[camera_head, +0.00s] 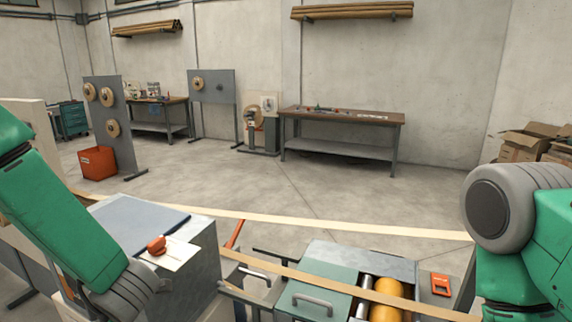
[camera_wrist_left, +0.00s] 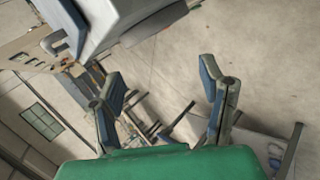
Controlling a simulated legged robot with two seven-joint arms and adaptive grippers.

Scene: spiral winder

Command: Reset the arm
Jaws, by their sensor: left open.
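My left gripper (camera_wrist_left: 162,84) shows in the left wrist view with its two fingers spread wide and nothing between them. In the head view my green left arm (camera_head: 55,220) comes in from the left and reaches down past the grey box; its gripper is hidden or out of frame there. My right arm (camera_head: 545,235) is at the right edge of the head view, with its gripper out of frame. The winder (camera_head: 340,265), with a green cover, a handle and an orange roller (camera_head: 386,298), stands at the bottom middle.
A pale strip (camera_head: 345,228) crosses in front of me. A workbench (camera_head: 340,117) stands against the back wall. Open floor lies between.

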